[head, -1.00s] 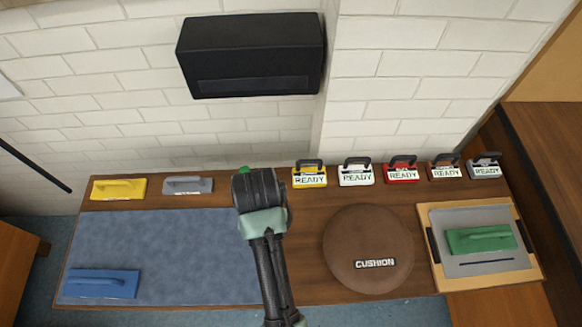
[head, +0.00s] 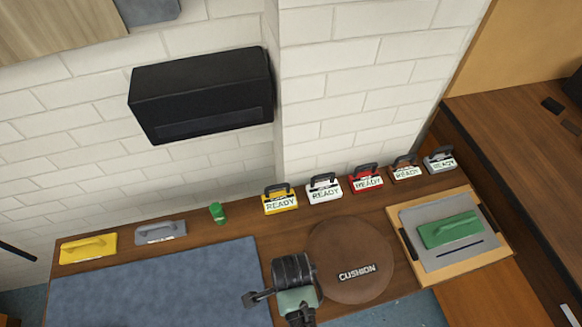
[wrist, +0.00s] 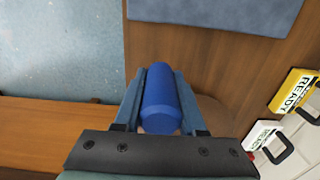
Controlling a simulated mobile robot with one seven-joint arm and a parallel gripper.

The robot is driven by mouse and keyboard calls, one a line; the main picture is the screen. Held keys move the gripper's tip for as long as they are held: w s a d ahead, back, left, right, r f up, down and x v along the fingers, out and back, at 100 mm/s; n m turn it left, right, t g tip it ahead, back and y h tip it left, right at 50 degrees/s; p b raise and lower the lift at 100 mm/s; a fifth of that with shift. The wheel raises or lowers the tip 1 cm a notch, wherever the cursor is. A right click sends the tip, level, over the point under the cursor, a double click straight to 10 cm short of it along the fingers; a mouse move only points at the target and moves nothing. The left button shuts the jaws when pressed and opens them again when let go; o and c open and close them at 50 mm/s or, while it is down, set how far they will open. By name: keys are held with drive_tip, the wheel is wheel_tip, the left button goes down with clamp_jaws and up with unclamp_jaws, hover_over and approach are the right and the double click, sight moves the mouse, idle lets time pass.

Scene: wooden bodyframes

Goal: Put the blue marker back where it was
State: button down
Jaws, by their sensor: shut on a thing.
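The blue marker (wrist: 160,98) is a thick blue cylinder between the fingers of my gripper (wrist: 157,73) in the wrist view. My gripper is shut on it. In the head view the wrist of my arm (head: 293,272) is over the table, between the blue mat and the round cushion. The fingers and the blue marker are hidden in that view. A small green upright thing (head: 217,212), perhaps another marker, stands at the back of the table, left of the yellow READY box.
A row of READY boxes with handles (head: 281,200) lines the back edge. A brown cushion (head: 345,245) lies right of my arm, then a wooden tray (head: 492,220) with a green float (head: 450,230). Yellow (head: 88,248) and grey (head: 160,232) floats are behind the blue mat (head: 150,285).

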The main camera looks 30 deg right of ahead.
drive_tip(key=shift+f, duration=3)
drive_tip(key=shift+f, duration=0.15)
drive_tip(key=shift+c, duration=2.4)
unclamp_jaws()
